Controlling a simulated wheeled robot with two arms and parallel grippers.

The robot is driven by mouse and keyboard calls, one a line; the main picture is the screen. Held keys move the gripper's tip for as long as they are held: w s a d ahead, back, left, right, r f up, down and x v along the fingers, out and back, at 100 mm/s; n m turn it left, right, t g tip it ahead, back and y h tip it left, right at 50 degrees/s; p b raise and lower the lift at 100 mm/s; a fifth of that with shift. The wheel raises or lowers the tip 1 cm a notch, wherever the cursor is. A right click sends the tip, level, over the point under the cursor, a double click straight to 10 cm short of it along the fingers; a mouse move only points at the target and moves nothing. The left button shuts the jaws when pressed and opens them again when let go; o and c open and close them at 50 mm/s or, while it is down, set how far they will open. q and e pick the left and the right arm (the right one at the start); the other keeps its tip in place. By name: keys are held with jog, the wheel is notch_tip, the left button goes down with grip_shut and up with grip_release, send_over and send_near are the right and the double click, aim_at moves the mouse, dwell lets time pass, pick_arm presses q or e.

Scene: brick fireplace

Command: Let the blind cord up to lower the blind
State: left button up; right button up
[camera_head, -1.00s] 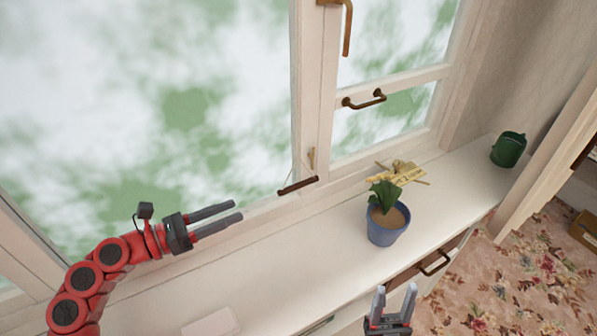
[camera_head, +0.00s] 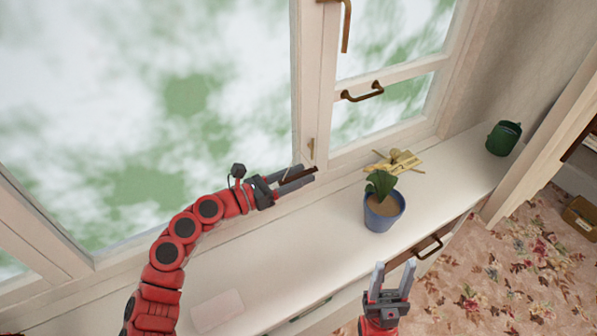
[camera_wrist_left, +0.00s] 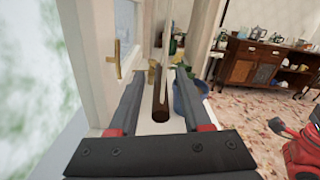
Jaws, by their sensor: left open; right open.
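The blind cord's pull is a dark brown bar (camera_head: 299,176) by the window frame. In the left wrist view the bar (camera_wrist_left: 161,102) lies between my left gripper's fingers, with a thin pale cord (camera_wrist_left: 166,45) rising from it. My left gripper (camera_head: 308,173) is open around the bar, with a gap on both sides in the wrist view. My right gripper (camera_head: 394,264) is open and empty near the sill's front edge, apart from the cord. The blind itself is not in view.
A blue plant pot (camera_head: 383,215) stands on the white sill (camera_head: 275,235), right of my left gripper. Yellow labels (camera_head: 395,162) and a green bucket (camera_head: 503,138) lie further right. Brass window handles (camera_head: 362,92) stick out above. The sill's middle is clear.

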pick_arm(q)
jog(key=shift+d, duration=0.1)
grip_shut()
dwell(1.4)
